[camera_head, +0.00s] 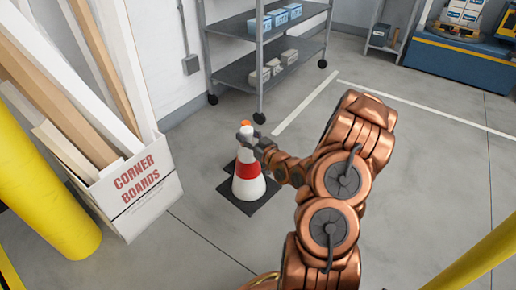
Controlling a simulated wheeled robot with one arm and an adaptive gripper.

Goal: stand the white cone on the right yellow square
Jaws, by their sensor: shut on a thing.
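A white cone (248,187) with a red band, an orange tip and a dark square base stands upright in the middle left of the view. My gripper (248,138) is shut on the cone's upper part, just below the tip. The gripper's fingers hide some of that part. Dark patches show around and behind the base; I cannot tell whether the base is on the floor or slightly above it. I see no yellow square on the floor here.
A box of corner boards (140,190) and a thick yellow post (50,200) stand at the left. A wheeled grey shelf cart (262,75) is behind the cone. Another yellow post (480,262) is at the lower right. Floor at the right, with white lines, is clear.

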